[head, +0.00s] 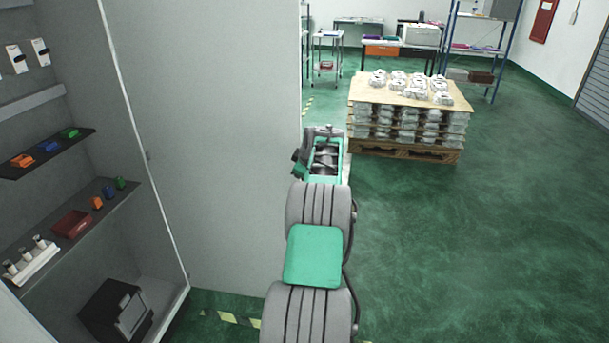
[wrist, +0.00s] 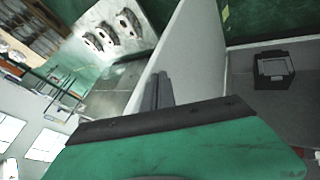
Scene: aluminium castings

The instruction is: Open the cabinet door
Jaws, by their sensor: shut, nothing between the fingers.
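The cabinet (head: 85,88) stands at the left in the head view with its inside showing. Its plain grey door (head: 220,130) is swung open and stands out from the cabinet's front edge. In the wrist view the door (wrist: 180,62) shows nearly edge-on. My gripper (wrist: 158,90) is shut and empty, its fingers close beside the door's edge on the left. I cannot tell whether they touch the panel. In the head view my arm reaches forward along the door's right edge and its fingertips are hidden. No handle is visible.
The cabinet's shelves (head: 75,232) hold small coloured parts, a red bin and a white rack. A black box (head: 117,312) sits at the bottom. A pallet of castings (head: 408,115) stands ahead on the right. The green floor on the right is clear.

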